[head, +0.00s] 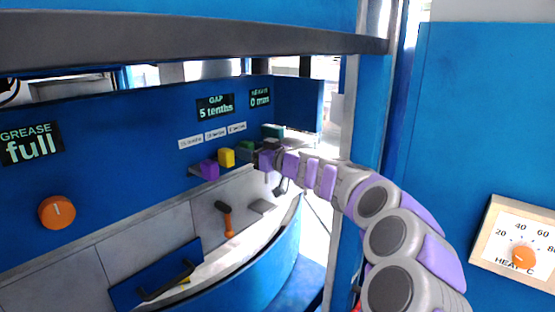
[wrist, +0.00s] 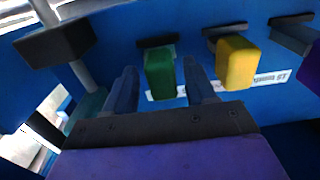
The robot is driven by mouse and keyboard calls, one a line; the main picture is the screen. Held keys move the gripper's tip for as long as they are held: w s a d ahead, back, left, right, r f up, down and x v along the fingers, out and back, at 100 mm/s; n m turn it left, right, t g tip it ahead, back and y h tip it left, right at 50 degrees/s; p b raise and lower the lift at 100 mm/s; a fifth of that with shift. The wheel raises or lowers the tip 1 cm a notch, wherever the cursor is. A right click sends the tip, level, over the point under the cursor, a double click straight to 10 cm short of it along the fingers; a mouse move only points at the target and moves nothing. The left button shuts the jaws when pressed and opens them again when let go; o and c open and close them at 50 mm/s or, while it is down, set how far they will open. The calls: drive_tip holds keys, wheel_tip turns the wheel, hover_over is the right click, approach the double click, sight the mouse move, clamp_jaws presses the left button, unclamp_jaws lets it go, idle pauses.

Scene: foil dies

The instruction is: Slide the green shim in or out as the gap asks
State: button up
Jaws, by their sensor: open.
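The green shim (head: 246,148) sticks out of a slot in the blue wall, to the right of the yellow shim (head: 226,157) and the purple shim (head: 209,169). In the wrist view the green shim (wrist: 160,75) shows between the two fingers of my open gripper (wrist: 160,66). Whether the fingers touch it cannot be told. In the head view my gripper (head: 266,158) is just right of the green shim. The gap display (head: 215,107) reads "5 tenths". A smaller display (head: 260,98) beside it reads "0 mm".
A dark block on a grey rod (wrist: 55,45) stands left of my fingers in the wrist view. The yellow shim (wrist: 236,62) is close on the right. A grey beam (head: 180,45) crosses above.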

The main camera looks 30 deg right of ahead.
drive_tip(key=b+v, duration=0.1)
drive_tip(key=v, duration=1.4)
drive_tip(key=shift+s, duration=0.2)
drive_tip(key=shift+d, duration=0.15)
drive_tip(key=s+a+f+n+g+y+b, duration=0.1)
drive_tip(key=a+f+g+y, duration=0.1)
drive_tip(key=a, duration=0.6)
drive_tip(key=s+a+f+n+g+y, duration=0.1)
drive_tip(key=a+f+g, duration=0.15)
drive_tip(key=a, duration=0.55)
drive_tip(key=s+a+f+g+b, duration=0.1)
drive_tip(key=s+a+f+g, duration=0.25)
drive_tip(key=a, duration=0.35)
drive_tip(key=s+a+f+g+b, duration=0.1)
drive_tip(key=s+a+f+g, duration=0.25)
drive_tip(key=s+a, duration=0.2)
drive_tip(key=s+a+f+g+h, duration=0.2)
drive_tip(key=s+a+f+g, duration=0.15)
drive_tip(key=s+f, duration=0.45)
drive_tip(key=s+d+f+m+g+h+b, duration=0.1)
drive_tip(key=s+d+f+m+g+h, duration=0.1)
drive_tip(key=s+f, duration=0.4)
drive_tip(key=s+d+f+m+g+h+b, duration=0.1)
drive_tip(key=s+d+f+m+h, duration=0.3)
drive_tip(key=s, duration=0.7)
wheel_tip(320, 180, down, 3)
drive_tip(key=shift+s+d+r+g+h, duration=0.15)
drive_tip(key=shift+s+d+g+h, duration=0.2)
drive_tip(key=shift+d+h, duration=0.35)
